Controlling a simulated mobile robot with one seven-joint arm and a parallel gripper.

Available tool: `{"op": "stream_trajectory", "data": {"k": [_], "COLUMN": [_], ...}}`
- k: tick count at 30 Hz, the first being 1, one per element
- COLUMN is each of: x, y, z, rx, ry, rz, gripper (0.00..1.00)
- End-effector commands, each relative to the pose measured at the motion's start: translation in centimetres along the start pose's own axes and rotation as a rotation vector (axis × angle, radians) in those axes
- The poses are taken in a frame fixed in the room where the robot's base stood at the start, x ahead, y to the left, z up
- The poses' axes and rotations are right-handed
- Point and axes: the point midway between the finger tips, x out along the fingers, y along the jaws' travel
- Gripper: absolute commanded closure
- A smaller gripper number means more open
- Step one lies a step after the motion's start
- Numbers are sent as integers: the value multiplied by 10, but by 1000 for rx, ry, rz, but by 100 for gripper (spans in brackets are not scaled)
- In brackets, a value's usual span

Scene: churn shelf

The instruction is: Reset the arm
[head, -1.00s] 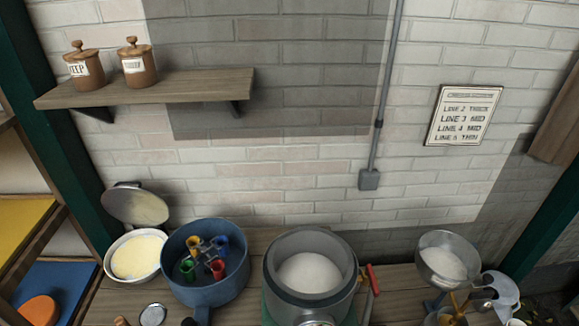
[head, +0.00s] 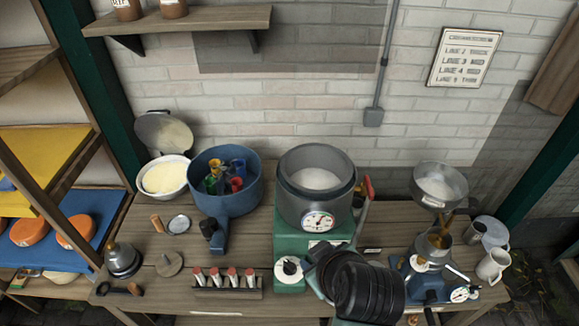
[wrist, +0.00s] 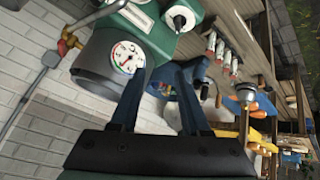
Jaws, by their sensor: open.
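My gripper (wrist: 158,85) shows in the wrist view with its two dark blue fingers apart and nothing between them. Beyond the fingers are the green churn machine (wrist: 150,35) and its dial gauge. In the head view, my black arm end (head: 365,288) is over the front of the bench, just right of the machine's green base (head: 310,240). The fingers are hard to make out there, and my arm covers part of the bench's front edge.
A blue pan (head: 227,190) with coloured cups and a white bowl (head: 163,177) stand left of the grey churn pot (head: 316,200). A rack of red-capped tubes (head: 226,284) lies in front. A blue grinder-like device (head: 432,262) and mugs (head: 492,264) stand right.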

Motion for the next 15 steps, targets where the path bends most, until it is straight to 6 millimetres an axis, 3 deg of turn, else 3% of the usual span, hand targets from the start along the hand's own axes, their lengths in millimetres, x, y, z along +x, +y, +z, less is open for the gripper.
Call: {"op": "stream_trajectory", "data": {"k": [5, 8, 12, 15], "x": [-44, -90, -175, -244], "y": [48, 71, 87, 87], "z": [-86, -140, -205, -239], "rx": [74, 128, 203, 247], "ry": [249, 447, 762, 1001], "rz": [240, 373, 516, 582], "gripper": [54, 54, 54, 54]}}
